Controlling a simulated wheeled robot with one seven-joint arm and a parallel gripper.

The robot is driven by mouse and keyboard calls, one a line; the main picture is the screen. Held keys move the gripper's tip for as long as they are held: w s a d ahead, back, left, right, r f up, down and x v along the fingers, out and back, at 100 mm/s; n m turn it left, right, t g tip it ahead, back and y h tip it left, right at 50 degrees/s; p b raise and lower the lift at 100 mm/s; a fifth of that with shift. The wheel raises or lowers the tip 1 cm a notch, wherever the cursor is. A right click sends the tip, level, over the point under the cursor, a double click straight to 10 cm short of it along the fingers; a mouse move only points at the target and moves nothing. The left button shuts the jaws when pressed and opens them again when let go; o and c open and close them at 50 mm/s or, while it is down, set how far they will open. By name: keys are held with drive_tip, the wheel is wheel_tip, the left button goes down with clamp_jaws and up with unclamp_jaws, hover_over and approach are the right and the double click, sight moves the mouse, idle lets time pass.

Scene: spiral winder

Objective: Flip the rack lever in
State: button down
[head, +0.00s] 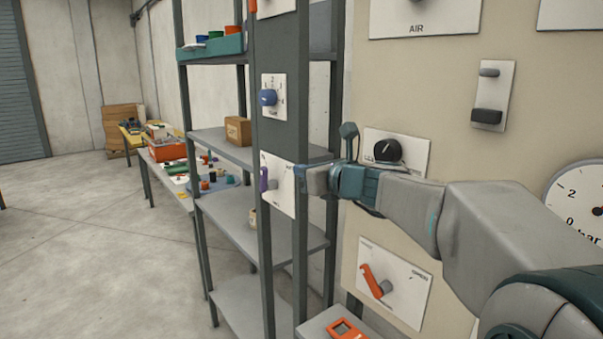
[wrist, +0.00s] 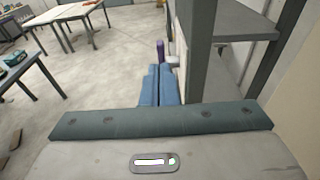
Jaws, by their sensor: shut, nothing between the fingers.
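The rack lever (head: 264,180) has a purple handle and a grey hub on a white plate (head: 283,196) fixed to the rack's front post. The handle stands roughly upright at the plate's left side. In the wrist view a purple piece of the lever (wrist: 160,52) shows just beyond the fingertips, beside the post. My gripper (head: 301,180) reaches in from the right, in front of the plate's right edge. Its blue fingers (wrist: 159,68) are shut together and empty. Whether they touch the lever or plate I cannot tell. The plate's labels are too small to read.
The grey rack's shelf (head: 268,232) and posts stand around the plate. A blue knob plate (head: 273,97) is above it. On the right wall panel are a black knob (head: 387,151), an orange lever (head: 373,282) and a gauge (head: 580,205). Open floor (head: 120,245) lies left.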

drive_tip(key=s+f+n+g+h, duration=0.3)
drive_tip(key=s+f+n+g, duration=0.4)
drive_tip(key=s+f+n, duration=0.8)
drive_tip(key=s+d+f+n+g+h, duration=0.1)
drive_tip(key=s+d+f+n+h, duration=0.2)
drive_tip(key=s+d+f+n, duration=0.2)
drive_tip(key=s+d+f+n+g+h, duration=0.2)
drive_tip(key=s+d+f+n, duration=0.3)
drive_tip(key=s+n, duration=0.4)
drive_tip(key=shift+s+d+h, duration=0.45)
drive_tip(key=shift+s+h, duration=0.15)
drive_tip(key=shift+s, duration=0.5)
